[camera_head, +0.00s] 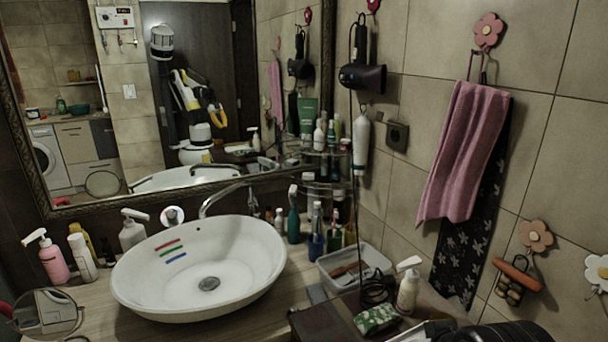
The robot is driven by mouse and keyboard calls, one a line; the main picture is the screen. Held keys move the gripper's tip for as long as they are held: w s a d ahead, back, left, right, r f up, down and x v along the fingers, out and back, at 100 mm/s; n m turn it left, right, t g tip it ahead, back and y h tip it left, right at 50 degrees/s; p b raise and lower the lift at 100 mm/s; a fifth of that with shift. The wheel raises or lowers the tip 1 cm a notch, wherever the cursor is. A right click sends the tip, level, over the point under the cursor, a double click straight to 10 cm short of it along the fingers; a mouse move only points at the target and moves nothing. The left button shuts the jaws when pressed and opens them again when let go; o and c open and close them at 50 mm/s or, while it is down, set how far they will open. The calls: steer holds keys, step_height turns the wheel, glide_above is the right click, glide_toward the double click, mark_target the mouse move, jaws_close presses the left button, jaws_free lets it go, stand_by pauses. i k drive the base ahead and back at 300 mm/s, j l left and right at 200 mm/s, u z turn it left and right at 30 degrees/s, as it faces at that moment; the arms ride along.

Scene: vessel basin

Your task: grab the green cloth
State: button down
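A small green patterned cloth (377,320) lies bunched on the dark box-like surface at the bottom right of the basin counter. It sits just left of a white pump bottle (408,287) and below a coiled black cord. My gripper does not show directly in this view. A robot with a yellow and black arm (190,95) shows small in the mirror; its gripper's opening is too small to tell.
A white oval basin (135,297) fills the middle left of the counter. A grey tray (378,258) with small items stands behind the cloth. Dark objects (505,334) lie at the bottom right. A pink towel (463,150) hangs on the right wall. Bottles crowd the counter's back.

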mark_target(371, 321)
steer(key=k+j+z, duration=0.15)
steer(key=z, duration=0.2)
steer(key=k+j+z, duration=0.15)
steer(key=z, duration=0.15)
steer(key=i+j+z, duration=0.1)
steer(key=j+z, duration=0.7)
steer(key=z, duration=0.15)
steer(key=l, duration=0.15)
steer(key=j, duration=0.15)
